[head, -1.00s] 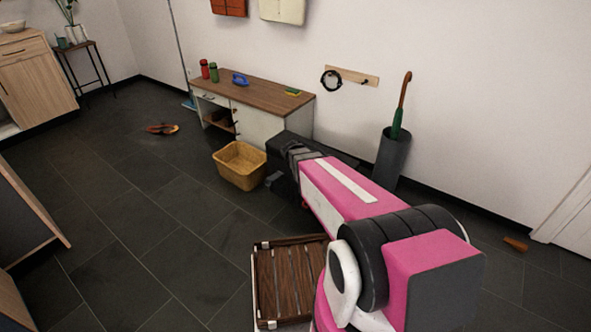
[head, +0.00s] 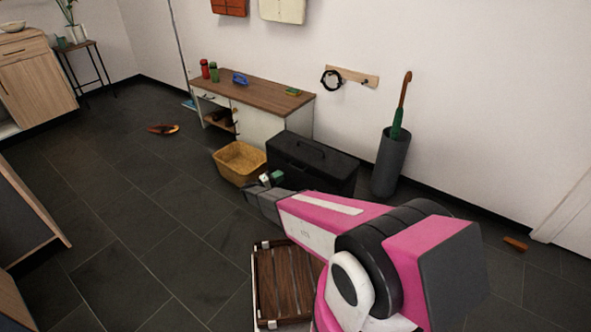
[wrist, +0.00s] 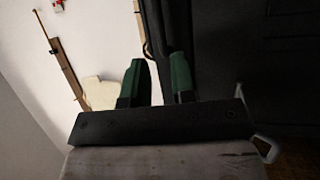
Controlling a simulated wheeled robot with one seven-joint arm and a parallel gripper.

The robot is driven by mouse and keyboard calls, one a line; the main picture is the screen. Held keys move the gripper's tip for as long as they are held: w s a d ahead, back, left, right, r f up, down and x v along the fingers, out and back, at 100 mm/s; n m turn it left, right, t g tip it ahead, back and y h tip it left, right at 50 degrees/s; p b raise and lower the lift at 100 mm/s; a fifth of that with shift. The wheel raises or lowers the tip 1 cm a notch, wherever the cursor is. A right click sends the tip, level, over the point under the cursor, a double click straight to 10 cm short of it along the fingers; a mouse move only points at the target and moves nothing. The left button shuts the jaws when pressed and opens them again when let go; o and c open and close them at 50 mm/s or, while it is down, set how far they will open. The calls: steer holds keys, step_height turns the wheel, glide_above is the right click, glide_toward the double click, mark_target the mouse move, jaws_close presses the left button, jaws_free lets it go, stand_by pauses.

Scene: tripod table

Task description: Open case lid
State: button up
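The black case (head: 325,163) stands on the floor right of the yellow basket, with a handle (head: 309,148) on top. Its lid looks shut. My gripper (head: 271,179) is low in front of the case's left end, with green-tipped fingers. In the wrist view my gripper (wrist: 158,78) has its two green fingers apart, with no object clearly held between them. The dark case (wrist: 220,60) fills the right side of that view, close to the right finger. I cannot tell whether they touch.
The yellow basket (head: 238,164) stands just left of my gripper. A bench (head: 250,95) is behind it. A grey umbrella stand (head: 390,165) is right of the case. A wooden slatted crate (head: 280,285) lies beneath my arm. Floor at left is mostly clear.

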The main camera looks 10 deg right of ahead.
steer(key=x, duration=1)
jaws_close()
